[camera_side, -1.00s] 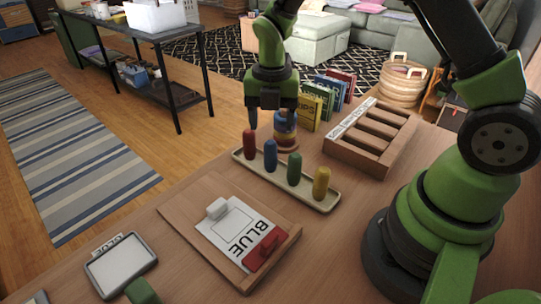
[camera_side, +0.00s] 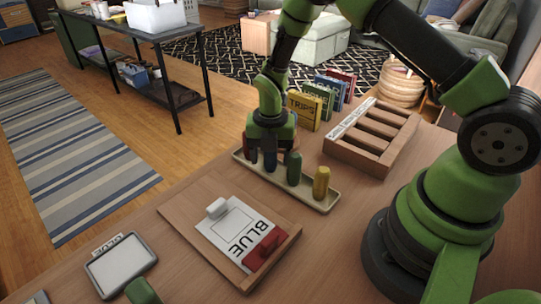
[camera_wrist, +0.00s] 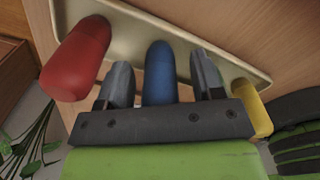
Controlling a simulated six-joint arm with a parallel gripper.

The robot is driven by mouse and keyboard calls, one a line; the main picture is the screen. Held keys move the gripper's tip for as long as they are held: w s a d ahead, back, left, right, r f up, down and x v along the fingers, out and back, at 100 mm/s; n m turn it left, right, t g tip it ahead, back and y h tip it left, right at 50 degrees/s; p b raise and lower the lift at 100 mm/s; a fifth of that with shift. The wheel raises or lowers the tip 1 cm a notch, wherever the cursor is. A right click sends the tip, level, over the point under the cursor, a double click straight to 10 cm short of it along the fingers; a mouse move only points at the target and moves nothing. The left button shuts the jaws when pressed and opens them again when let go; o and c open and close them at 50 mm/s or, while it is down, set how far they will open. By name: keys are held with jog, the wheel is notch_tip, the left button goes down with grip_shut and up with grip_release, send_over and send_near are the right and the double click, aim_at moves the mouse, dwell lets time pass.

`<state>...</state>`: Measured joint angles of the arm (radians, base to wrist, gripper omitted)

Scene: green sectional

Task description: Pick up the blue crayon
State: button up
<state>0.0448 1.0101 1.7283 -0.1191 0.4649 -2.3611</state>
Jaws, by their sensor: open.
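The blue crayon (camera_side: 270,161) stands upright in a long cream tray (camera_side: 327,207). My gripper (camera_side: 268,157) is lowered over it from above. In the wrist view the blue crayon (camera_wrist: 158,75) is between the two open fingers of my gripper (camera_wrist: 161,80), with a visible gap on each side. The gripper covers the crayon's upper part in the side view.
The red crayon (camera_wrist: 76,60) stands left of the fingers. The green crayon (camera_side: 294,169) and yellow crayon (camera_side: 321,183) stand to the right. A board with a "BLUE" card (camera_side: 238,228) lies in front; a slotted wooden rack (camera_side: 343,151) is at the right.

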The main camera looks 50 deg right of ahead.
jog(key=c, duration=1)
